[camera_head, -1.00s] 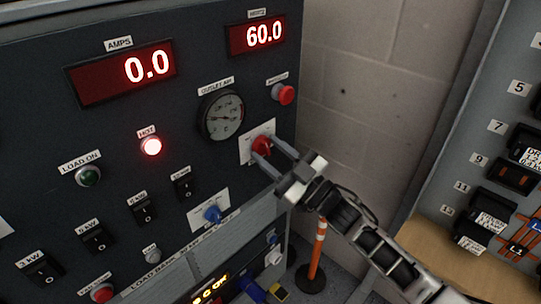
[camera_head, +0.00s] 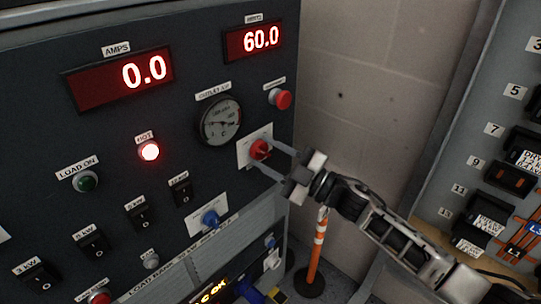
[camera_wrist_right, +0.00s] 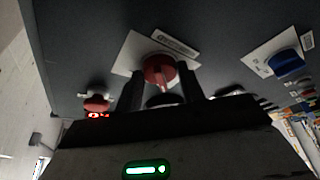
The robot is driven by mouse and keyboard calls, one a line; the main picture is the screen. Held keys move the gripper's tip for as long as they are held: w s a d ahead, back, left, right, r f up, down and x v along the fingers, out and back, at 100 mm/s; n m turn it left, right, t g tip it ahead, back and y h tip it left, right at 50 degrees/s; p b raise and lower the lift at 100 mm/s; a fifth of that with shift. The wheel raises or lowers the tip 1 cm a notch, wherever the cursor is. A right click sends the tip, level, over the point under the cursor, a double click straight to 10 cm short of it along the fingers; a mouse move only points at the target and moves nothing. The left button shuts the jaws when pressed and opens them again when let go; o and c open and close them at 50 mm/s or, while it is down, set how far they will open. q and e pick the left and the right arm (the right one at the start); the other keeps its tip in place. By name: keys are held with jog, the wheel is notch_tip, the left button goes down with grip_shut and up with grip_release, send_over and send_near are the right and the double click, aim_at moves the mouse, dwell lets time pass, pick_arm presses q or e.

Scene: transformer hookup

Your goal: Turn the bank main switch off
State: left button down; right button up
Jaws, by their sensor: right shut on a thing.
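The red rotary switch (camera_head: 260,149) sits on a white plate on the right side of the dark panel. My right gripper (camera_head: 268,160) reaches it from the right, with its fingers on either side of the red knob. The right wrist view shows the knob (camera_wrist_right: 159,70) between the two dark fingers (camera_wrist_right: 160,88), which are shut on it. The label on its plate is too small to read. My left gripper is not in view.
A blue knob (camera_head: 210,218) is below left of the red switch. A red push button (camera_head: 280,99) and a round gauge (camera_head: 220,122) are above it. An orange post (camera_head: 317,250) stands below my right arm. A breaker panel (camera_head: 500,130) is at the right.

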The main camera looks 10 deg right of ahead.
jog(key=o, duration=1)
jog(key=shift+c, duration=0.2)
jog(key=b+v, duration=0.2)
jog(key=v, duration=1.4)
jog(key=shift+f, duration=0.15)
jog(key=s+a+f+m+g+h+p, duration=0.2)
jog(key=s+a+f+m+h, duration=0.7)
jog(key=m, duration=0.8)
jog(key=s+f+h, duration=0.3)
jog(key=s+f, duration=0.2)
jog(key=shift+a+f+m+g+h+p, duration=0.2)
jog(key=shift+f+m+g+h+p, duration=0.1)
jog(key=shift+g+p, duration=0.1)
